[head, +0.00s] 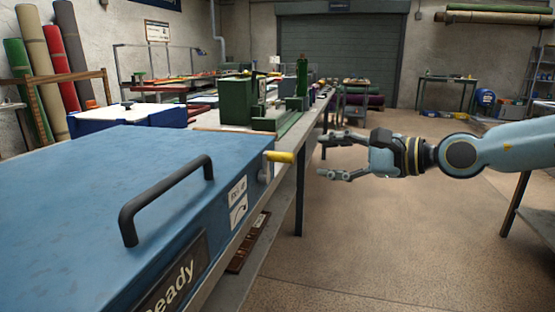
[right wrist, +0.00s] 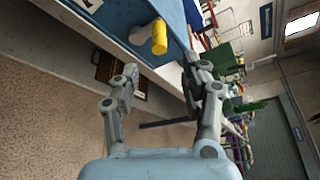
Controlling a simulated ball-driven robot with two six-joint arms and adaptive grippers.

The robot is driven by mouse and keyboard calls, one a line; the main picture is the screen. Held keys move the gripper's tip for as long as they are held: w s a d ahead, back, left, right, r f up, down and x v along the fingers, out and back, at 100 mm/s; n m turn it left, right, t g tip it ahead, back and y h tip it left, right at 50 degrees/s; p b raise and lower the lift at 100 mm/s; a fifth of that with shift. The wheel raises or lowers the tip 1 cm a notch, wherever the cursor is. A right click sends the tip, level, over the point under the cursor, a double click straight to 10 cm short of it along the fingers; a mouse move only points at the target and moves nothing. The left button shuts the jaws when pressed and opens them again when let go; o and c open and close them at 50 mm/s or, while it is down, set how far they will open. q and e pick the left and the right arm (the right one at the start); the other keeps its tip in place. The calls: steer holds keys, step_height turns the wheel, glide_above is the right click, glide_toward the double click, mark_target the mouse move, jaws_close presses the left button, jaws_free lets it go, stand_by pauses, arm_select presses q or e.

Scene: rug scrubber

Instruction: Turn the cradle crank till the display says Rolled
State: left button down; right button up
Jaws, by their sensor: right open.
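The blue cradle machine (head: 90,185) fills the lower left of the head view, with a black bar handle (head: 165,195) on its lid. Its display (head: 172,285) is cut off at the bottom edge; the letters "eady" show. The crank's yellow grip (head: 281,157) sticks out at the machine's far right side. My right gripper (head: 333,155) is open and empty, to the right of the yellow grip and apart from it. In the right wrist view the yellow grip (right wrist: 159,38) is ahead of the open fingers (right wrist: 163,85), not between them. My left gripper is not in view.
A long bench (head: 300,140) runs back from the machine, carrying a green machine (head: 236,98). Rolled rugs (head: 75,50) lean at the left wall. The floor (head: 380,240) right of the bench is clear. A dark table edge (head: 515,200) stands below my right arm.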

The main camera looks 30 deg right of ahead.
mark_target(296, 158)
steer(key=x, duration=0.5)
steer(key=shift+w, duration=0.35)
steer(key=x, duration=0.3)
steer(key=shift+w+a+f+b, duration=0.15)
steer(key=shift+w+f+b, duration=0.1)
steer(key=shift+w+b, duration=0.1)
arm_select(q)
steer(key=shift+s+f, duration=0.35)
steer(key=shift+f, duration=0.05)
arm_select(e)
steer(key=shift+w+a+f, duration=0.15)
steer(key=shift+w+a, duration=0.15)
steer(key=shift+w, duration=0.35)
steer(key=shift+c, duration=0.4)
jaws_close()
